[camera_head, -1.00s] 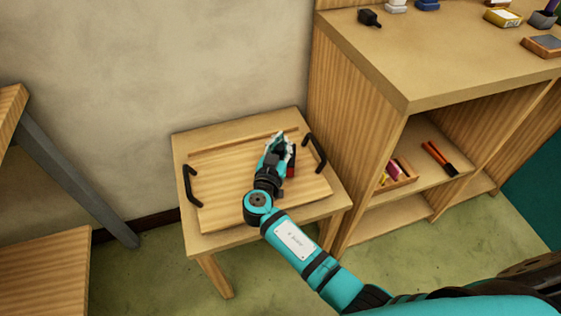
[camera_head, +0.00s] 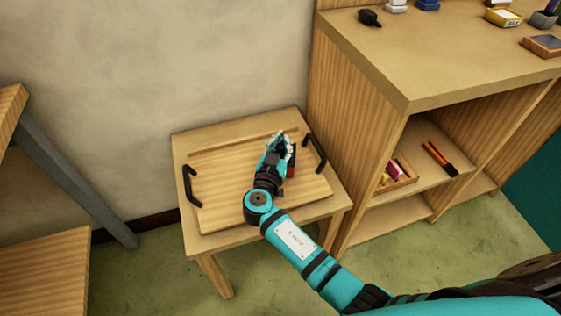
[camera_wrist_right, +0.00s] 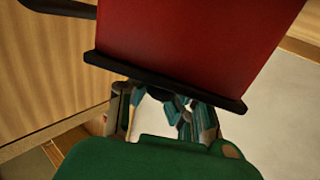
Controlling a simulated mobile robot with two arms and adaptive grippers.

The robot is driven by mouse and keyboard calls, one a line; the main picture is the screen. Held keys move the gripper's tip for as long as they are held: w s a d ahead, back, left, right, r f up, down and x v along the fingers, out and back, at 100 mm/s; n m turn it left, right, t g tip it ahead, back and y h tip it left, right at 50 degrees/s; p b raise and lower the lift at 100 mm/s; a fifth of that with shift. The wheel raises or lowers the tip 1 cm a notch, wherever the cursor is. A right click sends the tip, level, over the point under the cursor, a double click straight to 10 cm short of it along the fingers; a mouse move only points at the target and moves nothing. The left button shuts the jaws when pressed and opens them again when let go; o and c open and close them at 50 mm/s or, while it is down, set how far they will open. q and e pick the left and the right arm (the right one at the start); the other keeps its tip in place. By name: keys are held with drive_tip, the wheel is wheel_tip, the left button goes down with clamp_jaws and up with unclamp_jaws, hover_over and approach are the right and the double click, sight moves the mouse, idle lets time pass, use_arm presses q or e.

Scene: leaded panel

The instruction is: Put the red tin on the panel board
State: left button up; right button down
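The panel board (camera_head: 222,195) is a flat wooden board with a black handle at each side, lying on a small wooden table. My right gripper (camera_head: 284,143) is over the board's right half, near its back edge. The red tin (camera_head: 291,167) shows as a small red and dark patch beside the gripper, mostly hidden by it. In the right wrist view the tin (camera_wrist_right: 195,45) is large and close, with a black rim, and covers the tips of my right gripper's fingers. I cannot tell whether they grip it, or whether the tin touches the board. My left gripper is out of view.
A wooden shelf unit (camera_head: 360,110) stands close on the right. Its top holds several small items; inside are a tray of coloured pieces (camera_head: 398,175) and orange-and-black tools (camera_head: 439,158). The board's left half is clear. A wall stands behind the table.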

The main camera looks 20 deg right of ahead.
drive_tip(key=c, duration=0.9)
unclamp_jaws()
drive_tip(key=shift+r, duration=0.1)
